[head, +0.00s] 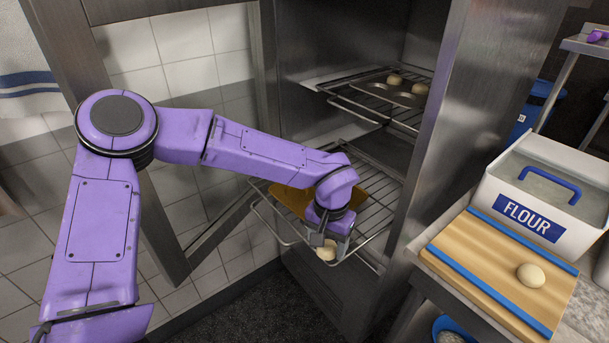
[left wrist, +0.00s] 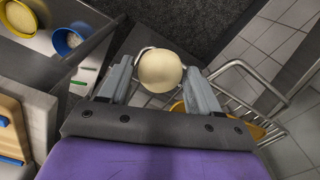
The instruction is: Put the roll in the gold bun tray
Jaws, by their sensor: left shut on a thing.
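A pale round roll (head: 326,252) is between the fingers of my left gripper (head: 328,243), which is shut on it. The roll also shows between both fingertips in the left wrist view (left wrist: 160,71). The gold bun tray (head: 288,200) lies on the lower wire rack of the open steel cabinet, partly hidden behind my left wrist. Its edge shows below the roll in the left wrist view (left wrist: 255,130). In the head view the held roll is near the rack's front edge, in front of the tray. My right gripper is not in view.
A grey bun tray (head: 375,89) with several buns sits on the upper rack (head: 350,105). The cabinet's steel side (head: 460,110) stands right of the racks. At right, a wooden board (head: 480,257) holds another roll (head: 530,275) beside a flour bin (head: 535,185).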

